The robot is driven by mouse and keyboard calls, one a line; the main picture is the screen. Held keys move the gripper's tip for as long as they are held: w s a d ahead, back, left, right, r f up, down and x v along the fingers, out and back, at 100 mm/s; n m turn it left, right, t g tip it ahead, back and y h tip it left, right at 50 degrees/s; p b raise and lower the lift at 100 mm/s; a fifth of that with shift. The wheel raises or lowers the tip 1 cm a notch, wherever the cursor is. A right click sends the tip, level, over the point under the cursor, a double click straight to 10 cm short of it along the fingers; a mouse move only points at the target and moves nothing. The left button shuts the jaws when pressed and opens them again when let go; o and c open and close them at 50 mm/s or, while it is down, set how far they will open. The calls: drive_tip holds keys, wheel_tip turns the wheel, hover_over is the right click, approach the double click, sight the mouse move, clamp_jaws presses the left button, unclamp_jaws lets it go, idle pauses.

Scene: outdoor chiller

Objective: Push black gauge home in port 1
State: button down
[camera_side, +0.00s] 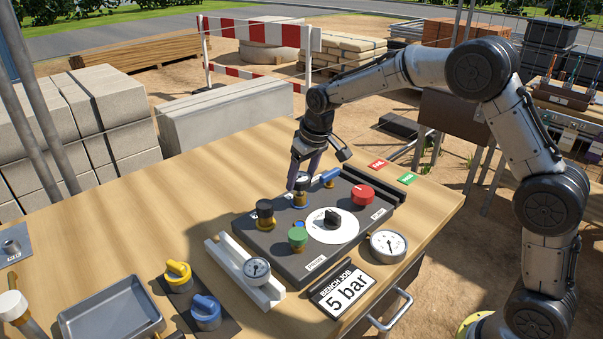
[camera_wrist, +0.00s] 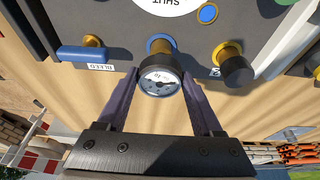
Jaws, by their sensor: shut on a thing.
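My gripper (camera_wrist: 162,96) is shut on the black gauge (camera_wrist: 160,82), with one dark finger on each side of it. The gauge has a black rim and a white dial that faces the wrist camera. It is at the blue-ringed port (camera_wrist: 160,45) on the dark panel; the ring shows just behind it. In the side view my gripper (camera_side: 301,182) stands over the panel (camera_side: 335,262) at its far edge, and the fingers partly hide the gauge. I cannot tell how deep the gauge sits, or read a number at this port.
A black-capped brass fitting (camera_wrist: 235,65) and a blue bleed lever (camera_wrist: 85,53) flank the port. The panel also carries a green knob (camera_side: 298,236), a red knob (camera_side: 362,195) and a selector dial (camera_side: 332,224). Another gauge (camera_side: 256,268) lies on a white cradle.

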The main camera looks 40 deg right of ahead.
sight(308, 183)
drive_tip(key=shift+f, duration=0.4)
drive_tip(key=shift+f, duration=0.3)
drive_tip(key=shift+f, duration=0.15)
unclamp_jaws()
idle(0.4)
drive_tip(key=shift+v, duration=3.55)
